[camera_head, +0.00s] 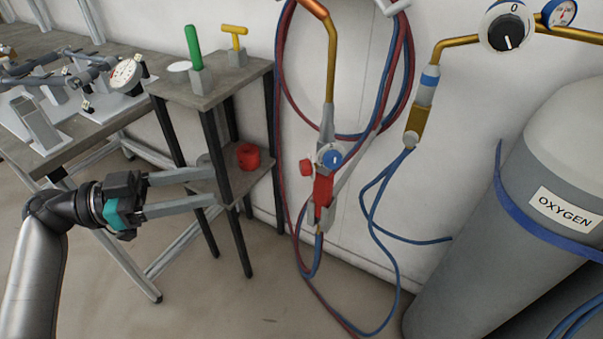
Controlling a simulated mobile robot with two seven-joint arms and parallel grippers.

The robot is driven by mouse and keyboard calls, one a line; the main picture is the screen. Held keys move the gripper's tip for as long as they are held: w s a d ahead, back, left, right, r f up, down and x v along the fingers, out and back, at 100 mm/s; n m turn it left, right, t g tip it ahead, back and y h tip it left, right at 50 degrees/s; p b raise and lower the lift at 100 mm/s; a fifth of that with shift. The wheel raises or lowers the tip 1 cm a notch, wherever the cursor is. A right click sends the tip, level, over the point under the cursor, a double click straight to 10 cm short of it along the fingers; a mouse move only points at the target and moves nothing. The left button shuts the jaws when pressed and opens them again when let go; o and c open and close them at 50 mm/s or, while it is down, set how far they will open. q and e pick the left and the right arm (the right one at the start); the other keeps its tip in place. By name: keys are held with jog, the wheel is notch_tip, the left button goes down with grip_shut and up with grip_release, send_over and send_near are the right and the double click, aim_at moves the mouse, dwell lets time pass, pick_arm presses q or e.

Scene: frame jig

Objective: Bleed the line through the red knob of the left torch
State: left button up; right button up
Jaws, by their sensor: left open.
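The torch (323,188) hangs upright on the white wall in the middle of the view, with a brass tube at its top and hoses at its bottom. Its red knob (306,168) sticks out on the left side, and its blue knob (331,158) faces me just right of it. My left gripper (214,187) is open and empty, its two fingers pointing right. It is left of the torch and apart from it, in front of the small stand's lower shelf. My right gripper does not show.
The small stand (262,68) holds a green-handled and a yellow-handled tool on top and a red roll (249,156) below. A workbench (70,150) with gauges is at left. The grey oxygen cylinder (470,235) stands at right. Red and blue hoses (408,70) loop around the torch.

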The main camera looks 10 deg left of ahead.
aim_at(301, 168)
pick_arm(q)
jog(key=b+x, duration=0.1)
jog(key=x, duration=1.4)
jog(key=shift+s+d+r, duration=0.1)
jog(key=shift+d, duration=0.05)
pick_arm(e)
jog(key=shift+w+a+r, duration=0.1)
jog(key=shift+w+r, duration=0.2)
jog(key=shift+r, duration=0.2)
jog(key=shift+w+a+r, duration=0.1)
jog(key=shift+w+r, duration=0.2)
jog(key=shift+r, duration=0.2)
pick_arm(q)
grip_shut()
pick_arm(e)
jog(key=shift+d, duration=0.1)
